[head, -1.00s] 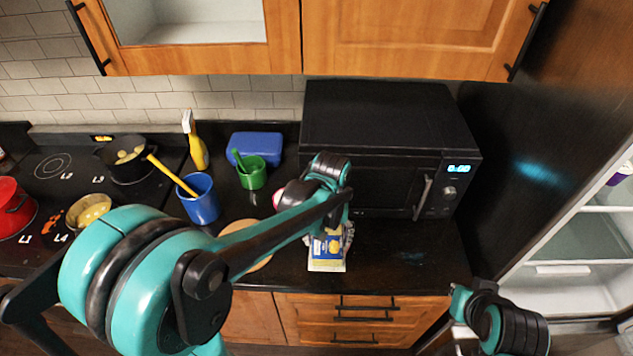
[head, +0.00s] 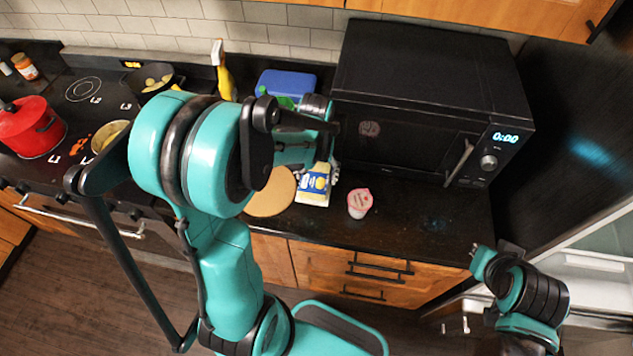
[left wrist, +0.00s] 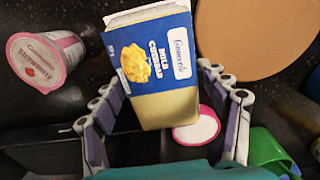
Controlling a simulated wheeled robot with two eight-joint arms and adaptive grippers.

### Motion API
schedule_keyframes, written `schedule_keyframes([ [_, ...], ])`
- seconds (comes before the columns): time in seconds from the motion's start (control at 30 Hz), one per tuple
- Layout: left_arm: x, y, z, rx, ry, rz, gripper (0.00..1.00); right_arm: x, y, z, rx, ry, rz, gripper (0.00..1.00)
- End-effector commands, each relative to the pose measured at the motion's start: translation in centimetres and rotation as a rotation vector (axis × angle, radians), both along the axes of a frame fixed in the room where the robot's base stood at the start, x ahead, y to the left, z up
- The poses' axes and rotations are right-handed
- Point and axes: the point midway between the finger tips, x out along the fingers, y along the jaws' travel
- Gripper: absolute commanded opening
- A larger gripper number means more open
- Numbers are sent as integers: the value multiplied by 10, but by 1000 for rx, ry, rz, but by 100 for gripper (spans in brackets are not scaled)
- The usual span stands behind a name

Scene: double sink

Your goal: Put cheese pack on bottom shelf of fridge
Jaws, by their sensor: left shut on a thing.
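The cheese pack (head: 315,185), a blue and yellow box with a picture of cheese, is over the dark counter in front of the microwave. My left gripper (head: 334,172) is shut on it, mostly hidden behind my arm in the head view. In the left wrist view the pack (left wrist: 152,62) stands between the fingers (left wrist: 165,120), its printed face toward the camera. The fridge (head: 600,262) is at the right edge, partly in view with a pale interior; its bottom shelf cannot be made out.
A pink-lidded strawberry cup (head: 360,203) stands right of the pack, and a round board (head: 272,195) lies left of it. The black microwave (head: 425,105) stands behind. A red pot (head: 30,128) is on the stove. The counter right of the cup is clear.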

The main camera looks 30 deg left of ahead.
Motion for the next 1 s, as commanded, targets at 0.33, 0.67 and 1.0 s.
schedule_keyframes([
  [0.33, 0, 0, -40, 0, 0, 0, 31, 0, 0, -14, 0, 0, 0, 0],
  [0.67, 0, 0, -43, 0, 0, 0, 31, 0, 0, -17, 0, 0, 0, 0],
  [1.0, 0, 0, -41, 0, 0, 0, 95, 0, 0, -15, 0, 0, 0, 0],
])
